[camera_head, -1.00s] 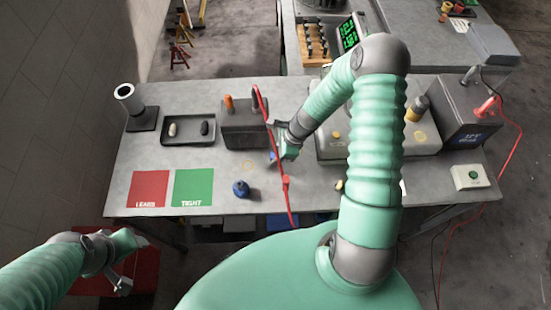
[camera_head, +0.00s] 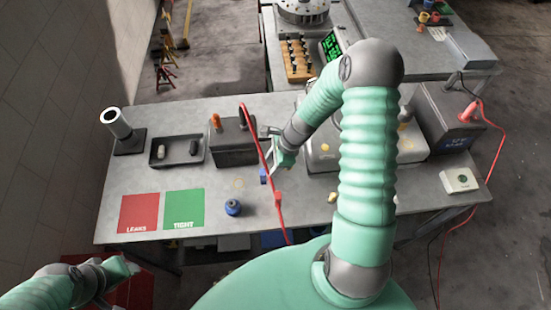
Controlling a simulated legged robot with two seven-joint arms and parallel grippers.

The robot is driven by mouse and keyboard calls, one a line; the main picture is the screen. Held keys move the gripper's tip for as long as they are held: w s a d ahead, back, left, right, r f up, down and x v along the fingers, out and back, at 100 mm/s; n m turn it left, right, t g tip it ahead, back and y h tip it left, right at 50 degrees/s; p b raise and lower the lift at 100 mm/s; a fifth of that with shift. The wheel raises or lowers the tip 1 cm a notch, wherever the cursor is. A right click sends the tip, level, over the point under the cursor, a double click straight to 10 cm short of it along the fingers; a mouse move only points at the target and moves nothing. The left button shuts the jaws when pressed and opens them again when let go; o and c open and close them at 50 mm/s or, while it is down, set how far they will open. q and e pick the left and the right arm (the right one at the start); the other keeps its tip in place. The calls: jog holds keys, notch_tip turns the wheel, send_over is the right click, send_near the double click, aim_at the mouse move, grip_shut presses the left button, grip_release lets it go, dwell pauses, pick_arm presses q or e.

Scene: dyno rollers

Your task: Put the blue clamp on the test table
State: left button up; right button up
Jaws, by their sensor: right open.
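My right gripper (camera_head: 276,162) is open above the middle of the grey table (camera_head: 270,222), right of the dark battery-like block. A small blue piece (camera_head: 264,175) shows at its fingertips, partly hidden; it may be the blue clamp, and I cannot tell whether the fingers touch it. A round blue item with a dark top (camera_head: 233,207) stands on the table, right of the green card. My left gripper (camera_head: 108,300) is low at the left, off the table, over a red surface; its jaws are unclear.
A red cable (camera_head: 265,160) crosses beside my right gripper. A grey machine (camera_head: 325,155) is partly hidden behind my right arm.

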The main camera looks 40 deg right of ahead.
notch_tip(320, 180, up, 7)
jog(key=s+d+n, duration=0.1)
jog(key=s+d, duration=0.1)
pick_arm(q)
jog(key=f+b, duration=0.3)
jog(key=shift+s+a+f+b, duration=0.1)
jog(key=shift+a+f+b, duration=0.2)
jog(key=shift+f, duration=0.1)
pick_arm(e)
jog(key=s+a+r+n+h, duration=0.1)
jog(key=s+a+n+h, duration=0.1)
jog(key=a+n, duration=0.4)
jog(key=s+a+r+n+h, duration=0.1)
jog(key=s+a+n, duration=0.3)
jog(key=n, duration=1.3)
jog(key=shift+s+a+r+h, duration=0.25)
jog(key=shift+a+r+h, duration=0.2)
jog(key=shift+a, duration=0.55)
pick_arm(q)
jog(key=shift+d, duration=0.4)
pick_arm(e)
jog(key=shift+d+f, duration=0.1)
jog(key=shift+d, duration=0.2)
